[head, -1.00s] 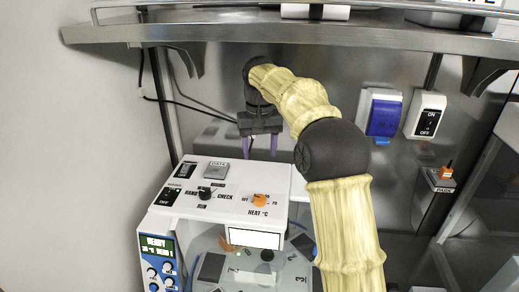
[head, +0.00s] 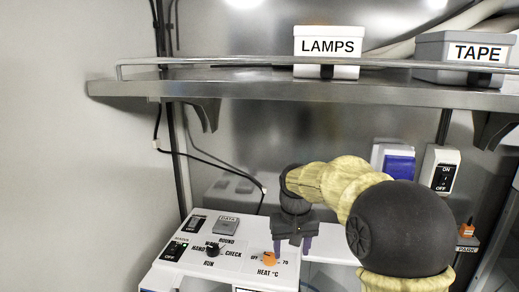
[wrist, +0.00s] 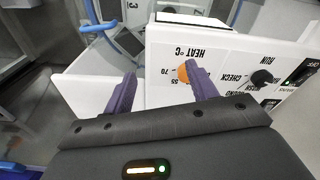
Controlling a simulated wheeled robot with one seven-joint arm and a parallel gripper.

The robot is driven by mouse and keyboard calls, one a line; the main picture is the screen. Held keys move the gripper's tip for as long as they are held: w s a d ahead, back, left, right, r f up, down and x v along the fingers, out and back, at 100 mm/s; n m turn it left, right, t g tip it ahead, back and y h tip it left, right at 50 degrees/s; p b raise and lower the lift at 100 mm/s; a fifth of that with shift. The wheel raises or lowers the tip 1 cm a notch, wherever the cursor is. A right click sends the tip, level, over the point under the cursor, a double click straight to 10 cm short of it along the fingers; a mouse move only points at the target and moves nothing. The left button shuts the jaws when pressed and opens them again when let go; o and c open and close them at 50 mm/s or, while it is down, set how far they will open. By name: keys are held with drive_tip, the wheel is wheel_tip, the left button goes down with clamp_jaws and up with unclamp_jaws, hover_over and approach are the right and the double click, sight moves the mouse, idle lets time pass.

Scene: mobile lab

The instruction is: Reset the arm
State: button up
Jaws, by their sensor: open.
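My gripper (head: 293,243) hangs from my bent arm, over the back right part of the white control panel (head: 330,250) in the head view. Its two purple fingers are apart with nothing between them; the gripper also shows in the wrist view (wrist: 160,95). The orange heat knob (head: 269,258) is close to the fingers in the picture. In the wrist view the orange knob (wrist: 184,72) lies beyond the fingers, near the right one. I cannot tell the exact gap between them.
A metal shelf (head: 240,88) with a lamps box (head: 326,50) and a tape box (head: 466,58) spans above my arm. A black knob (head: 214,249) and switches are on the panel. A blue-covered socket (head: 398,163) and an on/off switch (head: 440,172) are on the back wall.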

drive_tip(key=s+d+f+b, duration=0.1)
drive_tip(key=s+d+f, duration=0.2)
drive_tip(key=s+f, duration=0.3)
drive_tip(key=s+d+f+m+t+b, duration=0.1)
drive_tip(key=s+d+f, duration=0.3)
drive_tip(key=s, duration=0.9)
wheel_tip(320, 180, down, 3)
drive_tip(key=shift+s+r, duration=0.15)
drive_tip(key=shift+s+d, duration=0.1)
drive_tip(key=shift+c, duration=0.3)
